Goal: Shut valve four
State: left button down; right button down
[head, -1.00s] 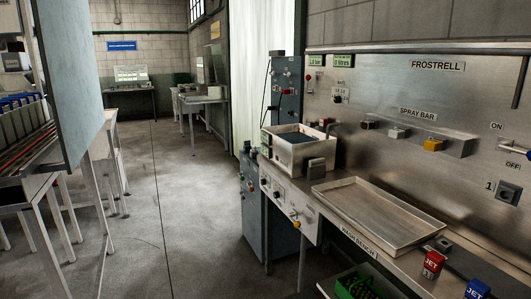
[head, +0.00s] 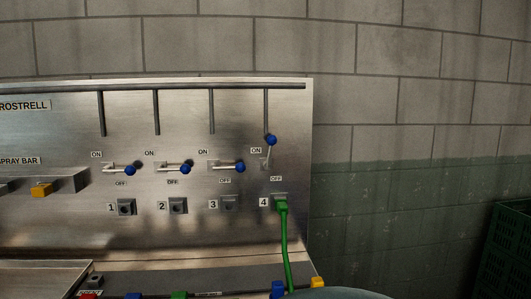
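Valve four (head: 267,160) is on the steel back panel (head: 60,130) at its right end, above the socket marked 4. Its lever stands nearly upright, with the blue knob (head: 271,140) at the top beside the ON label (head: 256,150). Its OFF label (head: 276,178) is below. A green connector (head: 281,204) sits in socket 4, and a green hose (head: 287,245) hangs down from it. Neither of my grippers is in view.
The levers of valve one (head: 120,168), valve two (head: 175,168) and valve three (head: 227,166) lie sideways, knobs to the right. Sockets 1 to 3 hold no hose. A dark green crate (head: 505,250) stands at far right by the block wall (head: 400,120).

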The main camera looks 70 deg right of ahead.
aim_at(271, 140)
jog(key=z, duration=2.3)
